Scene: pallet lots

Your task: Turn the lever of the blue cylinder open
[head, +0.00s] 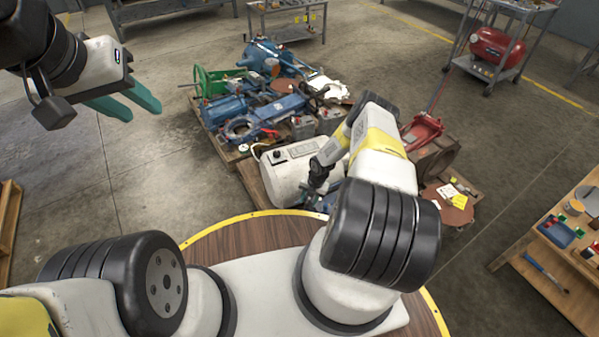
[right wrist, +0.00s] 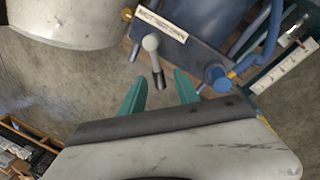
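The blue body (right wrist: 205,42) fills the upper part of the right wrist view and bears a white label strip (right wrist: 160,21). A lever (right wrist: 151,44) with a grey rounded head and a dark end stands out below the label. My right gripper (right wrist: 160,75) is open, with its teal fingers on either side of the lever's dark end in the picture. I cannot tell whether they touch it. In the head view my right arm largely hides this spot, and my right gripper (head: 311,196) shows small. My left gripper (head: 127,101) is open and empty at the upper left.
A white tank (head: 290,170) stands beside the right gripper. A pallet (head: 225,150) crowded with blue machines lies behind it. A wooden bench (head: 510,258) is at the right, and a red compressor (head: 497,46) stands on a cart. The floor at left is mostly clear.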

